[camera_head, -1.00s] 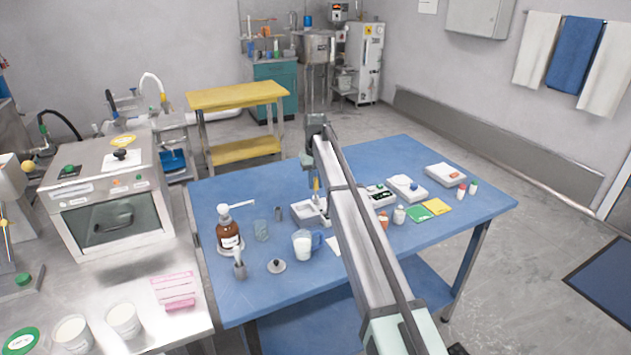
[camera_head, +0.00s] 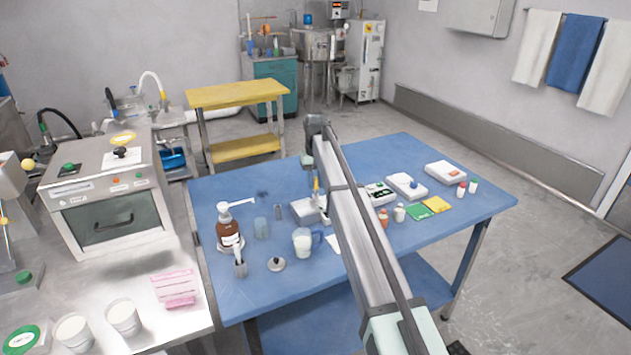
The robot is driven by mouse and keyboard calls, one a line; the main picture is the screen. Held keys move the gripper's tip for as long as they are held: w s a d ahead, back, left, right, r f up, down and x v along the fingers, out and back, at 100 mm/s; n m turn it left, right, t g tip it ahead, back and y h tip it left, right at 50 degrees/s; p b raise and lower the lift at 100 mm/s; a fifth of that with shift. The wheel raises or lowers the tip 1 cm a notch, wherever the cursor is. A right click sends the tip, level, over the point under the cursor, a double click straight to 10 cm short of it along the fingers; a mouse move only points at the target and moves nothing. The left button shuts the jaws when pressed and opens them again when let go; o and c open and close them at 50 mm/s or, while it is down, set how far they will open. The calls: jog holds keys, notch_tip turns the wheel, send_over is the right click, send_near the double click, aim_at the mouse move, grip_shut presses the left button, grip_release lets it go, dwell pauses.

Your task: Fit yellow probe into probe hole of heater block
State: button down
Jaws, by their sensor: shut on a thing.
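The yellow probe (camera_head: 316,184) is held upright in my gripper (camera_head: 314,175), which is shut on it. The probe is small in the head view and stands over the white-grey heater block (camera_head: 305,211) on the blue table. The probe's lower end is at or just above the block. I cannot tell whether its tip touches the block or has entered the hole. The probe hole itself is too small to make out, and my arm covers the block's right side.
White devices (camera_head: 406,187) and small bottles stand right of my arm. The blue table (camera_head: 250,298) is clear along its front.

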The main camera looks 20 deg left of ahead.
jog(key=shift+f, duration=0.75)
dwell(1.2)
jog(key=shift+c, duration=1.6)
grip_release()
jog(key=shift+r, duration=3.5)
jog(key=shift+d, duration=0.1)
